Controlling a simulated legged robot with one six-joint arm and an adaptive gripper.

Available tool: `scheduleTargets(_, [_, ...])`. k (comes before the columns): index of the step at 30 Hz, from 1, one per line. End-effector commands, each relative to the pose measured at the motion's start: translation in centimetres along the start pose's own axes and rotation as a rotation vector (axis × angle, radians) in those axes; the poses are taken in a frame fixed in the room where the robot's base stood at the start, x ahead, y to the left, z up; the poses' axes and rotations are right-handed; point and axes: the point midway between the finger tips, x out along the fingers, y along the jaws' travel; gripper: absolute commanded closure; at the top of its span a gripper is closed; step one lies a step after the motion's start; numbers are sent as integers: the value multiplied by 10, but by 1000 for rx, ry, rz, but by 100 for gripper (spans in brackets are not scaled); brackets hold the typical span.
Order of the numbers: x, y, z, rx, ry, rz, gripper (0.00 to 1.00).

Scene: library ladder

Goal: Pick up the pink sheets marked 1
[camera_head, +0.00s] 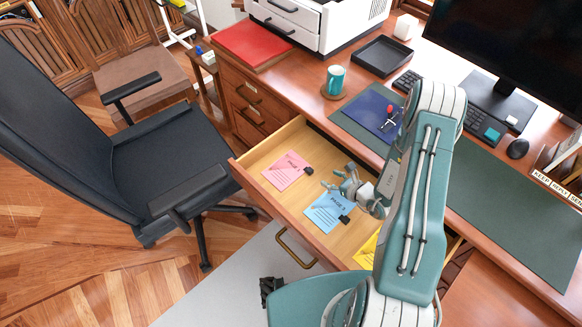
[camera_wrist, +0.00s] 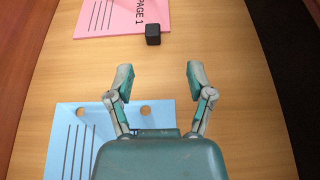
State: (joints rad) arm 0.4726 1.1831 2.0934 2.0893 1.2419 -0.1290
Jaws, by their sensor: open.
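The pink sheets (camera_head: 285,171) lie flat in the open desk drawer (camera_head: 262,152), toward its left end. A small black clip sits at their right edge. In the wrist view the pink sheets (camera_wrist: 108,16) show at the top, printed "PAGE 1", with the black clip (camera_wrist: 153,34) at their lower right corner. My gripper (camera_head: 340,182) is open and empty above the drawer, over the blue sheets (camera_head: 328,212). In the wrist view my gripper's fingertips (camera_wrist: 158,76) are spread apart below the clip, with bare drawer floor between them and not touching the pink sheets.
Yellow sheets (camera_head: 369,250) lie farther right in the drawer, partly hidden by my arm. The drawer walls border the sheets. A black office chair (camera_head: 160,150) stands left of the drawer. A teal mug (camera_head: 335,80) and a blue folder (camera_head: 368,112) are on the desk.

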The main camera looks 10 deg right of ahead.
Motion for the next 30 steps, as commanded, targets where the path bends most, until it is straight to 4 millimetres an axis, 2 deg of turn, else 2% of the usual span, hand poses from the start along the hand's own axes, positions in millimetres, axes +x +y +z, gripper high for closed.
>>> scheduleTargets(3, [20,2,0,-1,0,5,31])
scheduleTargets(11, [43,3,1,0,-1,6,31])
scheduleTargets(18, [78,7,2,0,0,5,31])
scheduleTargets(27, [84,7,3,0,-1,3,31])
scheduleTargets(28, [84,7,3,0,-1,3,40])
scheduleTargets(29, [84,7,3,0,-1,3,54])
scheduleTargets(30, [84,7,3,0,-1,3,72])
